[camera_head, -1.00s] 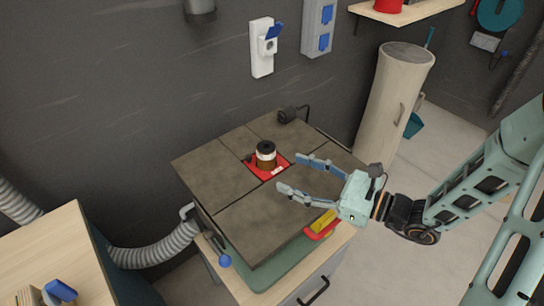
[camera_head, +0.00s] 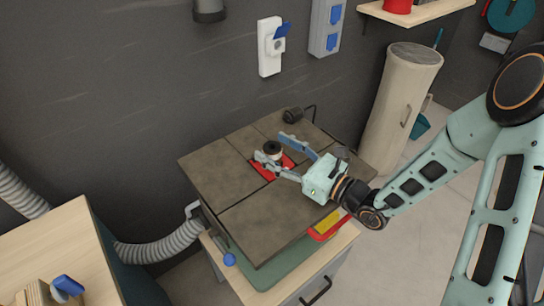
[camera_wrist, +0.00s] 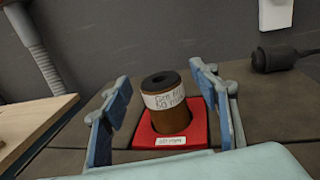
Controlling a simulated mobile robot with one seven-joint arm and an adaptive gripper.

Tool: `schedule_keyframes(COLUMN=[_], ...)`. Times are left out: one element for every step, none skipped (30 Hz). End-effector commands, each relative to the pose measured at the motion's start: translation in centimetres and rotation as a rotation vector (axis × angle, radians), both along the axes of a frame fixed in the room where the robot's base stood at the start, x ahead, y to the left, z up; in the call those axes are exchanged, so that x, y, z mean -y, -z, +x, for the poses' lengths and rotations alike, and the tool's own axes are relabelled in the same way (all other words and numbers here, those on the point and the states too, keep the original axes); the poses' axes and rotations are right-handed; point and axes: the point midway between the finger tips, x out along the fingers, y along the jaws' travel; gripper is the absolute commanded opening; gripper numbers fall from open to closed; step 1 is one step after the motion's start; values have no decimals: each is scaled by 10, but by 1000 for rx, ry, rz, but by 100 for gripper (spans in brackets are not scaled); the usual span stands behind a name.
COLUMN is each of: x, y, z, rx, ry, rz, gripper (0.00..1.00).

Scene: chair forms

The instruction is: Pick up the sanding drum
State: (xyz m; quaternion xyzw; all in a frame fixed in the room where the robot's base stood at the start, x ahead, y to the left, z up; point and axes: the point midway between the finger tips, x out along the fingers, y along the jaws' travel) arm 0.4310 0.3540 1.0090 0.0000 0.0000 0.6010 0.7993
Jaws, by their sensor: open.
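The sanding drum (camera_wrist: 166,104) is a brown upright cylinder with a dark hollow top and a white label band with writing. It stands in a red square plate (camera_wrist: 196,133) set in the grey-brown table top. In the head view the drum (camera_head: 272,148) is partly covered by a finger. My gripper (camera_wrist: 162,100) is open, with one blue finger to the left and one to the right of the drum. Gaps show between the fingers and the drum. In the head view my gripper (camera_head: 279,146) reaches in from the right, low over the table.
The machine table (camera_head: 232,207) has bare room around the plate. A dark plug with a cable (camera_head: 292,115) lies at its back edge. A grey hose (camera_head: 160,248) runs at the left. A wall (camera_head: 120,90) stands close behind, with a pale cylindrical bin (camera_head: 398,100) at the right.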

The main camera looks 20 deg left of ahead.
Motion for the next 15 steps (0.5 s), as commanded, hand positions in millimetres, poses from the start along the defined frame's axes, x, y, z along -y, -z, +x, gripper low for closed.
schedule_keyframes(x=[-6,-8,-10,-11,-11,-12,-12,-12,-11,-11,-11,-11,-11,-11,-11], y=[0,0,0,0,0,0,0,0,0,0,0,0,0,0,0], z=[1,2,3,3,3,3,3,3,3,3,3,3,3,3,3], rx=[0,0,0,0,0,0,0,0,0,0,0,0,0,0,0], ry=[-2,-1,0,0,0,0,1,1,1,1,1,1,1,1,1], rz=[0,-1,-1,-1,-1,-1,-1,-1,-1,-1,-1,-1,-1,-1,-1], gripper=[56,56,56,56,56,56,56,56,56,56,54,49,46,43,38])
